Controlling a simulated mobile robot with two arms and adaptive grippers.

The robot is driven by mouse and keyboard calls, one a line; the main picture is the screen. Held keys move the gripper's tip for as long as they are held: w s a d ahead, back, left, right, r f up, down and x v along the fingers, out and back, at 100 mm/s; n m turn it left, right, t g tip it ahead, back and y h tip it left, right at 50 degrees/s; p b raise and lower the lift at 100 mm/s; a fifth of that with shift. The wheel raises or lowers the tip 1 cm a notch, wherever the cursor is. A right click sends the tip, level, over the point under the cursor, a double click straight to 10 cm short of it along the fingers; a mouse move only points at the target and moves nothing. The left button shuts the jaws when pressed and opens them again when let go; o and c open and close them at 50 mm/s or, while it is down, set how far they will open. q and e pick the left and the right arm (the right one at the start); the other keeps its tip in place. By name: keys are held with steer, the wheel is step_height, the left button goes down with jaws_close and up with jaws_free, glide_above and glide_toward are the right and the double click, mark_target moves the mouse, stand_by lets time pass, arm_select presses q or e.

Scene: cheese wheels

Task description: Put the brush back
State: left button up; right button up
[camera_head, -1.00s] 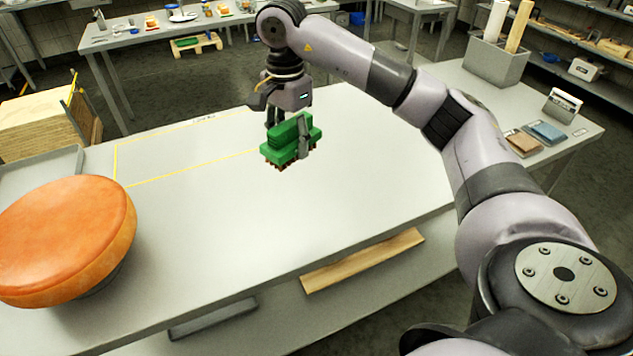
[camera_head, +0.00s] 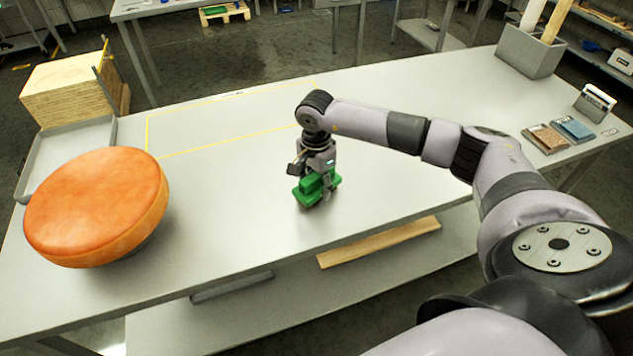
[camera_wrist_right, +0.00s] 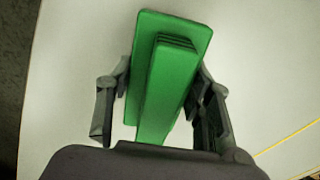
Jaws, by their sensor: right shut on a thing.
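The green brush (camera_head: 315,188) is in my right gripper (camera_head: 322,174), over the middle of the grey table, near its front edge. The fingers close on both sides of its raised grip. The right wrist view shows the brush (camera_wrist_right: 172,75) between the two fingers of the right gripper (camera_wrist_right: 160,95), with the pale table behind it. Its underside is low over the table; I cannot tell whether it touches. A yellow outlined rectangle is marked on the table (camera_head: 230,215) behind and left of the brush. My left gripper is not in view.
A large orange cheese wheel (camera_head: 95,205) stands at the left, tilted on a support. A grey tray (camera_head: 68,150) lies behind it. A grey holder (camera_head: 528,52), a brown pad (camera_head: 546,138) and a blue pad (camera_head: 573,129) are at the right. The table around the brush is clear.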

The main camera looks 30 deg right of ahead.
steer(key=shift+f, duration=0.2)
steer(key=shift+f+b, duration=0.2)
steer(key=shift+b, duration=0.1)
steer(key=o, duration=1.1)
steer(key=shift+o, duration=0.2)
steer(key=shift+r, duration=0.1)
